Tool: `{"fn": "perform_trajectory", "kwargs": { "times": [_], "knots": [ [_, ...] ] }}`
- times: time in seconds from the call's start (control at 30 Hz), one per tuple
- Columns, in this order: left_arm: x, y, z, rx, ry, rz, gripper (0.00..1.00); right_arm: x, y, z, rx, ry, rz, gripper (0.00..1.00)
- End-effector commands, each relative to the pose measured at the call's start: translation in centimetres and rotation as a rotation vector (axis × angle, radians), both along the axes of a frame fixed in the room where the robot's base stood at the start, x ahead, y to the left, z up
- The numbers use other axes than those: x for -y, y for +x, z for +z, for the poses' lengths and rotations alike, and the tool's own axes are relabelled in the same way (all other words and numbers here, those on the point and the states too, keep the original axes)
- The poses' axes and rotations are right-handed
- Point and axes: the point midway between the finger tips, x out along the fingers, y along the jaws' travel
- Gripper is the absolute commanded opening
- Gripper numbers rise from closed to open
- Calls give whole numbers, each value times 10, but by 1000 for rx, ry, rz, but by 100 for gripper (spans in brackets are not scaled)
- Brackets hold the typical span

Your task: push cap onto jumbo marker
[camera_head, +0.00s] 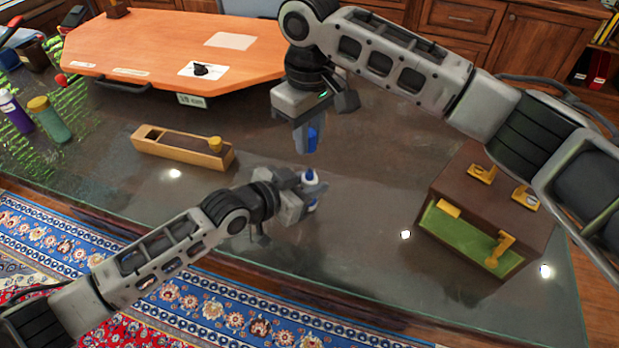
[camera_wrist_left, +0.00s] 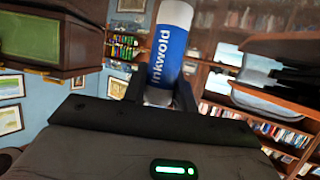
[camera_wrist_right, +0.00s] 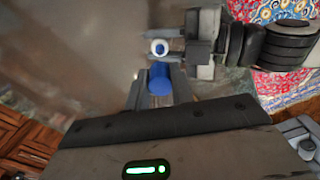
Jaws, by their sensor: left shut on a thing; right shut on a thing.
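The jumbo marker (camera_head: 310,183) stands about upright in my left gripper (camera_head: 308,192), which is shut on it above the glass table. In the left wrist view the marker (camera_wrist_left: 170,45) has a white body with a blue "Inkwold" label between the fingers. The blue cap (camera_head: 312,138) is in my right gripper (camera_head: 307,140), shut on it, a little above the marker and apart from it. In the right wrist view the cap (camera_wrist_right: 159,80) sits between the fingers, and the marker's white and blue tip (camera_wrist_right: 158,47) shows just beyond it.
A wooden box (camera_head: 180,148) with a yellow piece lies at left on the glass table (camera_head: 350,240). A brown and green box (camera_head: 485,215) with yellow handles stands at right. Bottles (camera_head: 48,118) stand far left. An orange board (camera_head: 175,50) lies behind.

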Motion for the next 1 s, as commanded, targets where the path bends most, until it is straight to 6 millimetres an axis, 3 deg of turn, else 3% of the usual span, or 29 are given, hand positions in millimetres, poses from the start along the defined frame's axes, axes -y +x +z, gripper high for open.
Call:
{"fn": "perform_trajectory", "kwargs": {
  "times": [0.33,1.0],
  "knots": [
    [0,0,0,0,0,0,0,1,-2,-46,-2,-1,-1,2],
    [0,0,0,-1,1,0,0,1,-2,-53,-1,0,0,2]
  ]
}}
